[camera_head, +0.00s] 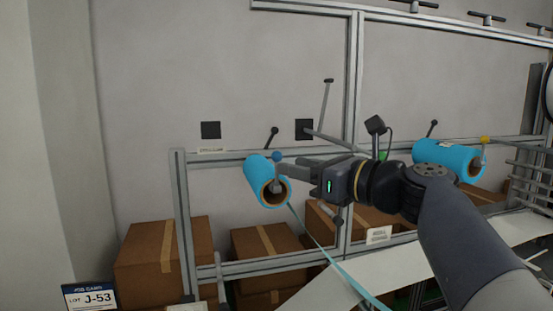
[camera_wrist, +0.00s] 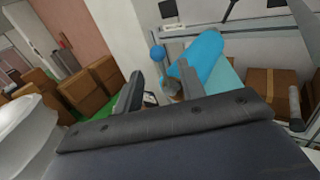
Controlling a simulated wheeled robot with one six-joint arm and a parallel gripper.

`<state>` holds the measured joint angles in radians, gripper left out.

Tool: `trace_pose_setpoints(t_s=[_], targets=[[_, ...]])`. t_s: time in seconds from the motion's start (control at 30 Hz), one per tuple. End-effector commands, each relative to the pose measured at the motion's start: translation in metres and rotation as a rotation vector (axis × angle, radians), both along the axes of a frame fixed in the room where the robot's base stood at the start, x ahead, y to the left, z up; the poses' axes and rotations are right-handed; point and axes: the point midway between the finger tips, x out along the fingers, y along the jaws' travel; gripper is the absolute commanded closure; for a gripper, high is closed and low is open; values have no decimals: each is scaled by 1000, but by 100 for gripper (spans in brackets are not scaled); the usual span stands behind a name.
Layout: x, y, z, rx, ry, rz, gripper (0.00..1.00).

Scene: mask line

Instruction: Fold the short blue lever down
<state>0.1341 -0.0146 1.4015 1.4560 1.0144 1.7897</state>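The short blue lever (camera_head: 277,157) has a round blue knob and stands about upright at the near end of the left blue film roll (camera_head: 258,175). In the wrist view its knob (camera_wrist: 158,53) shows beyond the gap between my fingers, with its thin stem running down toward the roll's end. My gripper (camera_head: 285,178) is at the roll's end, with its fingers just below the knob. In the wrist view my gripper (camera_wrist: 160,85) has its two fingers apart with the stem's lower part between or just beyond them. I cannot tell whether a finger touches the lever.
A second blue roll (camera_head: 447,159) with a yellow-knobbed lever (camera_head: 485,140) is at the right. A grey metal frame (camera_head: 182,220) carries the rolls. Blue film (camera_head: 325,252) runs down from the left roll. Cardboard boxes (camera_head: 163,258) stand below and behind.

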Motion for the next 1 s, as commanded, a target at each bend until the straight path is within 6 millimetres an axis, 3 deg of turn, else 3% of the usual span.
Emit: trace_pose_setpoints(t_s=[0.3,0.7,1.0], targets=[[30,37,1,-2,1,2,62],[36,43,0,-3,-2,-1,62],[36,43,0,-3,-2,-1,85]])
